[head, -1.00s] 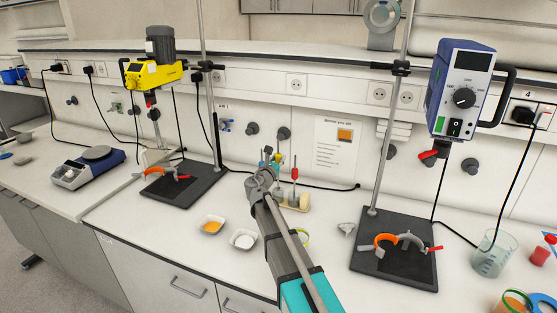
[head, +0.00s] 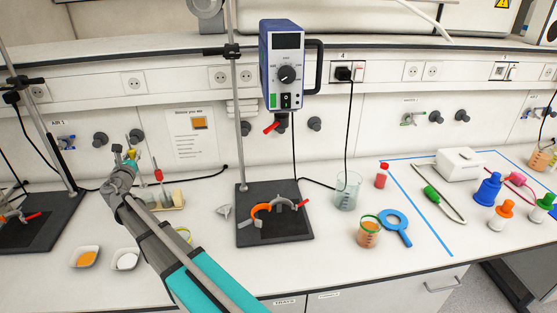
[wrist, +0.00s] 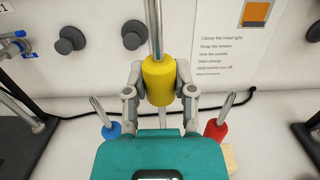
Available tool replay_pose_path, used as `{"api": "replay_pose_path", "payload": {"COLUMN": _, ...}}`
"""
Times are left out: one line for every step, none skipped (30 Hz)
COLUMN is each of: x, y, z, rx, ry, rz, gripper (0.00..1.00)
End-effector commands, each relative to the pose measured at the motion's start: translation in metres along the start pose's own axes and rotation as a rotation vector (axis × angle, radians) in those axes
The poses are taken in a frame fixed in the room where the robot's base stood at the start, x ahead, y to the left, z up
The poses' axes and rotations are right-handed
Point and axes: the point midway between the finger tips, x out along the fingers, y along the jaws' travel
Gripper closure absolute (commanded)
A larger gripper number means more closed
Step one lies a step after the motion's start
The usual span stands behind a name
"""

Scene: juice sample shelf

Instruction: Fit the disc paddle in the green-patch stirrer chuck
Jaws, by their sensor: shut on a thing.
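My gripper (wrist: 158,85) is shut on the yellow sleeve (wrist: 158,78) of a metal-shafted paddle. The shaft runs upward out of the wrist view; its lower end is hidden, so I cannot tell whether it carries a disc. In the head view my gripper (head: 122,166) is at the left, above and beside the paddle rack (head: 167,203). The stirrer with the green patch (head: 285,68) is the blue and white one, clamped on a stand right of my gripper. Its chuck (head: 284,122) is underneath, partly seen, beside a red lever (head: 272,127).
A blue-sleeved paddle (wrist: 112,131) and a red-sleeved paddle (wrist: 216,130) flank my gripper. The stirrer's black base (head: 275,230) holds an orange and grey clamp (head: 262,210). A beaker (head: 346,190) stands to its right.

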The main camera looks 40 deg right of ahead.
Motion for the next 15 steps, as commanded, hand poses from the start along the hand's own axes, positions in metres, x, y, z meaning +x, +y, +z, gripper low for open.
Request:
{"api": "replay_pose_path", "payload": {"x": 0.001, "y": 0.000, "z": 0.006, "rx": 0.000, "ry": 0.000, "rz": 0.000, "gripper": 1.00}}
{"api": "replay_pose_path", "payload": {"x": 0.001, "y": 0.000, "z": 0.008, "rx": 0.000, "ry": 0.000, "rz": 0.000, "gripper": 1.00}}
{"api": "replay_pose_path", "payload": {"x": 0.001, "y": 0.000, "z": 0.010, "rx": 0.000, "ry": 0.000, "rz": 0.000, "gripper": 1.00}}
{"api": "replay_pose_path", "payload": {"x": 0.001, "y": 0.000, "z": 0.012, "rx": 0.000, "ry": 0.000, "rz": 0.000, "gripper": 1.00}}
{"api": "replay_pose_path", "payload": {"x": 0.001, "y": 0.000, "z": 0.013, "rx": 0.000, "ry": 0.000, "rz": 0.000, "gripper": 1.00}}
{"api": "replay_pose_path", "payload": {"x": 0.001, "y": 0.000, "z": 0.016, "rx": 0.000, "ry": 0.000, "rz": 0.000, "gripper": 1.00}}
{"api": "replay_pose_path", "payload": {"x": 0.001, "y": 0.000, "z": 0.017, "rx": 0.000, "ry": 0.000, "rz": 0.000, "gripper": 1.00}}
{"api": "replay_pose_path", "payload": {"x": 0.001, "y": 0.000, "z": 0.018, "rx": 0.000, "ry": 0.000, "rz": 0.000, "gripper": 1.00}}
{"api": "replay_pose_path", "payload": {"x": 0.002, "y": 0.000, "z": 0.020, "rx": 0.000, "ry": 0.000, "rz": 0.000, "gripper": 1.00}}
{"api": "replay_pose_path", "payload": {"x": 0.002, "y": -0.001, "z": 0.021, "rx": 0.000, "ry": 0.000, "rz": -0.001, "gripper": 1.00}}
{"api": "replay_pose_path", "payload": {"x": 0.002, "y": -0.001, "z": 0.023, "rx": 0.000, "ry": 0.000, "rz": -0.001, "gripper": 1.00}}
{"api": "replay_pose_path", "payload": {"x": 0.002, "y": -0.001, "z": 0.015, "rx": 0.000, "ry": 0.000, "rz": -0.001, "gripper": 1.00}}
{"api": "replay_pose_path", "payload": {"x": 0.002, "y": -0.001, "z": 0.013, "rx": 0.000, "ry": 0.000, "rz": -0.001, "gripper": 1.00}}
{"api": "replay_pose_path", "payload": {"x": 0.001, "y": -0.001, "z": 0.011, "rx": 0.000, "ry": 0.000, "rz": -0.001, "gripper": 1.00}}
{"api": "replay_pose_path", "payload": {"x": 0.001, "y": -0.001, "z": 0.009, "rx": 0.000, "ry": 0.000, "rz": -0.001, "gripper": 1.00}}
